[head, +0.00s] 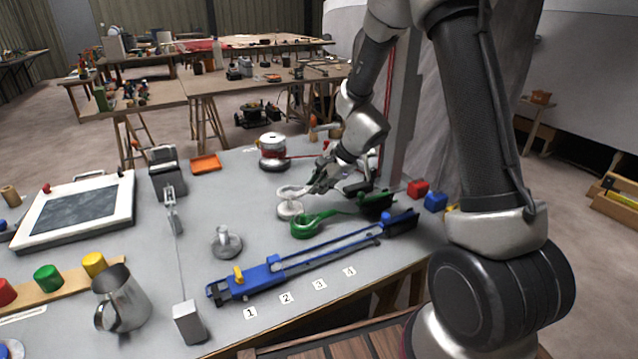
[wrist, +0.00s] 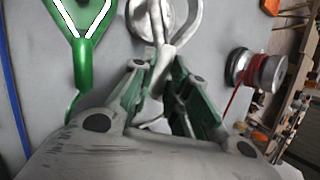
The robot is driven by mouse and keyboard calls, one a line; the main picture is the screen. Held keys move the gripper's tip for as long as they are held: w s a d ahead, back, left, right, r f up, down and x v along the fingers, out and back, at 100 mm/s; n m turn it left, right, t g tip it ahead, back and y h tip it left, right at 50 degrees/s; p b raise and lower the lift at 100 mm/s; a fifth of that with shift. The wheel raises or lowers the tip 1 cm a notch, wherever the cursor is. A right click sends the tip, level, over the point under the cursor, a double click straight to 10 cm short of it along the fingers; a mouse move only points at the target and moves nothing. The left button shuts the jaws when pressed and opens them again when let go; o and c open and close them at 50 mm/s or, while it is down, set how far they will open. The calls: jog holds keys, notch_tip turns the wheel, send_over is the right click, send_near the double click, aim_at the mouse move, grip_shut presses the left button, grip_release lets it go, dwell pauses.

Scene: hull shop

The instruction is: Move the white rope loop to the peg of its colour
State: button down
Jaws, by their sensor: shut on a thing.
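The white rope loop (head: 295,190) is in my gripper (head: 316,186), beside the white peg's round base (head: 290,209) in the head view. My gripper is shut on the loop's near end.
A green loop (head: 304,229) lies just in front, and it shows left in the wrist view (wrist: 82,55). A grey peg (head: 227,243) stands left. A long blue tool (head: 265,276) lies in front. A red-and-white spool (head: 273,148) stands behind.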

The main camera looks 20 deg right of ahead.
jog(key=shift+f, duration=0.25)
dwell(0.4)
jog(key=shift+f, duration=0.25)
jog(key=shift+f, duration=1.35)
dwell(1.3)
jog(key=c, duration=1.3)
grip_release()
jog(key=shift+o, duration=0.2)
jog(key=o, duration=0.4)
jog(key=shift+c, duration=0.2)
jog(key=shift+r, duration=0.1)
